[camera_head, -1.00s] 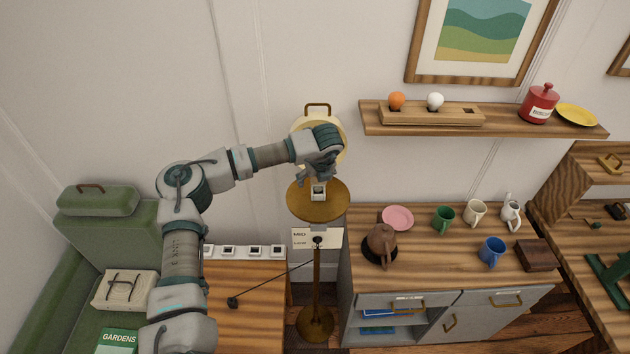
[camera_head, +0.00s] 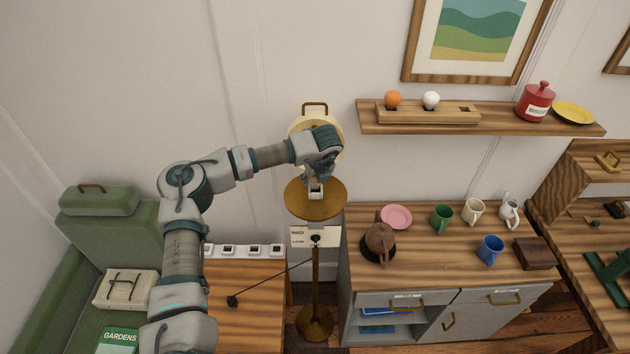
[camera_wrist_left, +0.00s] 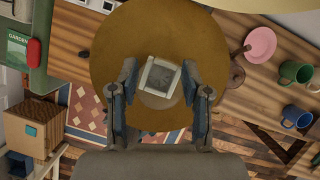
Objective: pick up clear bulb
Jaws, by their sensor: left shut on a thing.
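My left gripper (camera_head: 318,174) is over the brass disc (camera_head: 298,207) of a stand, just above a small white square block (camera_head: 316,192) with a dark middle. In the left wrist view my left gripper (camera_wrist_left: 160,84) has its fingers on both sides of a faint, see-through round shape, which looks like the clear bulb (camera_wrist_left: 158,101). The gripper is shut on it. The white square block (camera_wrist_left: 146,76) shows behind and beside the bulb, on the disc (camera_wrist_left: 110,50). In the head view the bulb cannot be made out. My right gripper is not in view.
A cream round shade (camera_head: 298,127) with a handle stands close behind the gripper. A wall shelf (camera_head: 370,128) is to the right. A green seat (camera_head: 110,240) is at left.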

